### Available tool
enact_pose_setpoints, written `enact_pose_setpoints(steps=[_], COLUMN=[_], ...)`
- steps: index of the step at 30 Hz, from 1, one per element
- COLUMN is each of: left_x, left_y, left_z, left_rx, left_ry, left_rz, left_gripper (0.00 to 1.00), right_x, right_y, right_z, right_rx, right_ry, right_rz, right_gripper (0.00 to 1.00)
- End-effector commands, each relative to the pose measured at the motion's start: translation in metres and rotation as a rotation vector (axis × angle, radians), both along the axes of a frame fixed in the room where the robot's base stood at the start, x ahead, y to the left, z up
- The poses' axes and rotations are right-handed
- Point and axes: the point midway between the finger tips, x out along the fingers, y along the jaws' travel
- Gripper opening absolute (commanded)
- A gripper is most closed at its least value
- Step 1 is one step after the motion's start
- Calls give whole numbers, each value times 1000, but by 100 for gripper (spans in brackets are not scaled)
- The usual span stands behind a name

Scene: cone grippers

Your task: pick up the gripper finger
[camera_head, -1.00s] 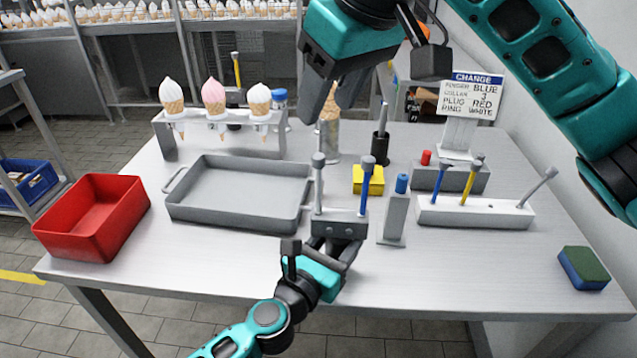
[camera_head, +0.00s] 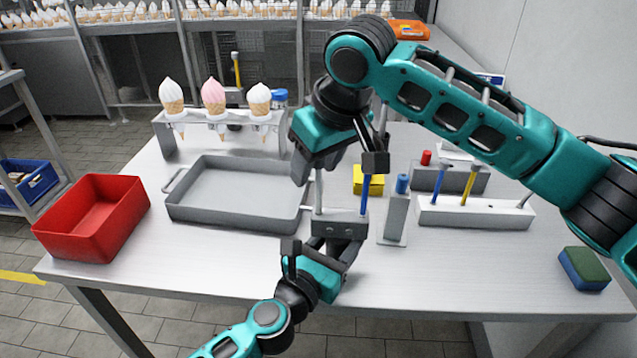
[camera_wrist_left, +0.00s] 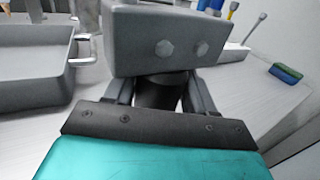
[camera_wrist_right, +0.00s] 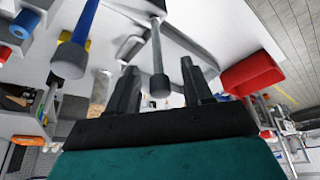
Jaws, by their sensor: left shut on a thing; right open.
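My left gripper (camera_head: 335,248) is shut on a grey block (camera_head: 338,226) and holds it near the tray's right end; the block also fills the top of the left wrist view (camera_wrist_left: 180,42). A grey finger (camera_head: 318,196) and a blue finger (camera_head: 364,195) stand upright from the block. My right gripper (camera_head: 301,172) is open at the top of the grey finger. In the right wrist view the grey finger (camera_wrist_right: 157,60) shows between the open jaws (camera_wrist_right: 157,90), with the blue finger (camera_wrist_right: 80,35) outside them. I cannot tell whether the jaws touch it.
A white rack (camera_head: 470,215) at right holds blue (camera_head: 438,188), yellow (camera_head: 467,188) and grey fingers. A grey post (camera_head: 395,220) with a blue top and a yellow block (camera_head: 368,181) stand nearby. A grey tray (camera_head: 240,222), red bin (camera_head: 62,242) and sponge (camera_head: 584,270) surround the work area.

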Motion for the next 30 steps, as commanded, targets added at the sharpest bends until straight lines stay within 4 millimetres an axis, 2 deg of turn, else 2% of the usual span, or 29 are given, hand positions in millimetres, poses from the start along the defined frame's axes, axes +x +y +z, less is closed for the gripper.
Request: enact_pose_setpoints(steps=[8,24,30], left_x=[0,0,0], left_y=[0,0,0], left_z=[-1,-1,-1], left_rx=[0,0,0], left_ry=[1,1,1], left_rz=[0,0,0], left_gripper=[12,12,12], right_x=[1,1,1], right_y=[1,1,1], right_z=[-4,-4,-3], right_rx=[1,1,1], right_ry=[0,0,0], right_rz=[1,0,0], right_gripper=[50,0,0])
